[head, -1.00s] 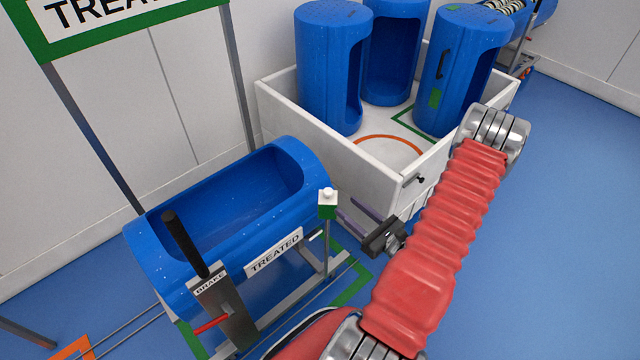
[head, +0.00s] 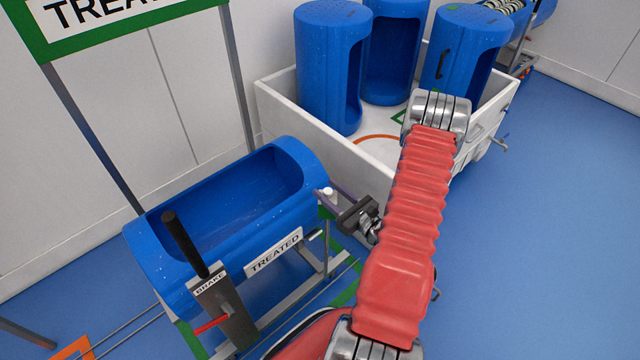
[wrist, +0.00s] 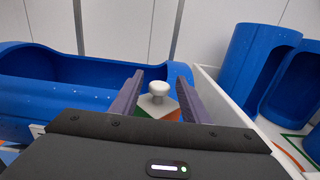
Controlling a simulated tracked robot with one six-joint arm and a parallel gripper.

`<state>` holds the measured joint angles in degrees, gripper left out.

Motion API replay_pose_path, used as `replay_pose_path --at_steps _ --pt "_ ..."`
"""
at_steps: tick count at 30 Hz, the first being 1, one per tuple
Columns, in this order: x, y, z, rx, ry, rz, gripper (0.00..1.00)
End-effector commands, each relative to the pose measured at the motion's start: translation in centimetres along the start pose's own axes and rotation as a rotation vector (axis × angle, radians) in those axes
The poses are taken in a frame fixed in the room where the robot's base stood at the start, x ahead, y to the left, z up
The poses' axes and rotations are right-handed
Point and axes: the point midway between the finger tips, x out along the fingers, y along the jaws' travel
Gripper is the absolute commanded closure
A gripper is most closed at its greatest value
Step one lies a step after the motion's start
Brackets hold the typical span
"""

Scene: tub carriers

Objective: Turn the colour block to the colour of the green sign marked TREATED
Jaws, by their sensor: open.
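The colour block (wrist: 155,104) stands on a thin post beside the blue tub, with a round white knob (wrist: 158,88) on top. Green and orange show on its sides in the wrist view. In the head view the block (head: 325,212) is partly hidden by a finger; a little green shows below the knob. My gripper (wrist: 161,80) is open, with one finger on each side of the knob and block; whether either finger touches is not clear. The green-framed TREATED sign (head: 100,45) stands at the upper left.
The blue tub (head: 145,240) lies in a carrier with a TREATED plate (head: 274,254) and a black-handled brake lever (head: 185,245). A white bin (head: 345,160) with several upright blue tubs stands behind. The blue floor at right is clear.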

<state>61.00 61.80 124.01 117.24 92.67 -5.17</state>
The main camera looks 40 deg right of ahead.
Motion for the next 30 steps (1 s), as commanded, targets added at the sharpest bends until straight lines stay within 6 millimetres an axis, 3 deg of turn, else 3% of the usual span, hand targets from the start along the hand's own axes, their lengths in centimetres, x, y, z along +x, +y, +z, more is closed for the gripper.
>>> replay_pose_path --at_steps 9,21,30 --pt "3.7 0.1 0.0 -0.001 0.001 0.002 0.58" --pt "4.4 0.1 0.0 0.0 0.0 0.0 0.58" --pt "4.4 0.1 0.0 0.0 0.0 0.0 0.79"
